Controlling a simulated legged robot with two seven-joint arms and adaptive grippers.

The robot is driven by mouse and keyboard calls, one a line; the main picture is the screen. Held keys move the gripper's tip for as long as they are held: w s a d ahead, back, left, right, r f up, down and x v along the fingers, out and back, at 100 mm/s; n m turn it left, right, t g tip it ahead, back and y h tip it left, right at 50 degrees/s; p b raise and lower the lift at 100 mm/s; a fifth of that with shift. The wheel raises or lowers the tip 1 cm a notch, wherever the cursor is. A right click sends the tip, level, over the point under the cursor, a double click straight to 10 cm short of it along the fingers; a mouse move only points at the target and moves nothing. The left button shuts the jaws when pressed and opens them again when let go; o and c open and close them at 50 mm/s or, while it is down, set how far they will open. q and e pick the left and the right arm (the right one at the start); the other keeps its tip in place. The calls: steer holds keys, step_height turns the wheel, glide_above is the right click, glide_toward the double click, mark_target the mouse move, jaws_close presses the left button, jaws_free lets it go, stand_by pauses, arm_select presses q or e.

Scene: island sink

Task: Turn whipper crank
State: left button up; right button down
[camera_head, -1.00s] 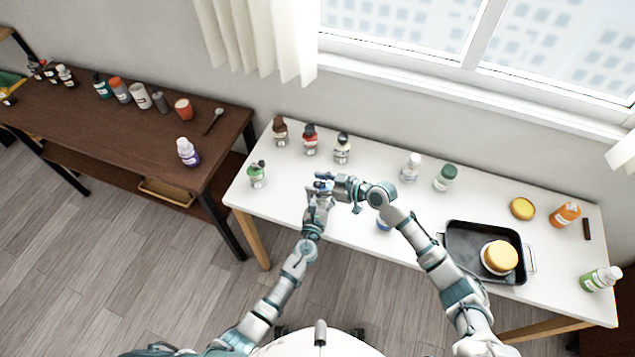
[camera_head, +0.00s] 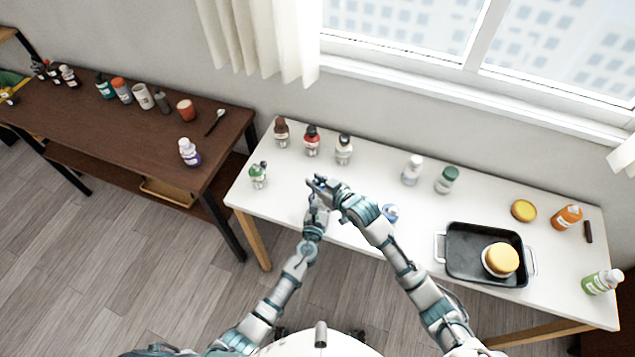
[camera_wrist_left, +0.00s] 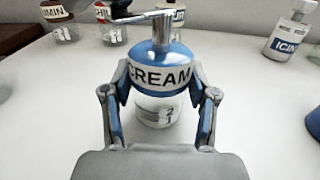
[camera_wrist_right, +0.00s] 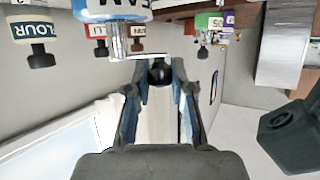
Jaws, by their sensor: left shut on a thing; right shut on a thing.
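The whipper (camera_wrist_left: 161,62) is a clear jar with a blue lid and a label reading "CREAM". It stands upright in the left wrist view; my arms mostly hide it in the head view. My left gripper (camera_wrist_left: 161,92) is shut around the jar, one finger on each side. A silver crank (camera_wrist_left: 125,18) extends left from the lid's top there. In the right wrist view the crank (camera_wrist_right: 148,57) ends in a dark knob (camera_wrist_right: 160,72). My right gripper (camera_wrist_right: 160,82) is shut on this knob. It shows above my left gripper (camera_head: 316,208) in the head view.
The whipper is on a white table (camera_head: 400,245). A green-topped bottle (camera_head: 258,176) stands left of my grippers, and several bottles stand behind. A black tray (camera_head: 465,262) with a yellow-topped jar (camera_head: 501,259) lies to the right. A brown table (camera_head: 130,135) stands further left.

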steer(key=shift+w+f+m+t+h, duration=0.15)
steer(key=shift+m+t+h, duration=0.25)
steer(key=shift+m+h, duration=0.2)
steer(key=c, duration=1)
jaws_free()
steer(key=v, duration=1.2)
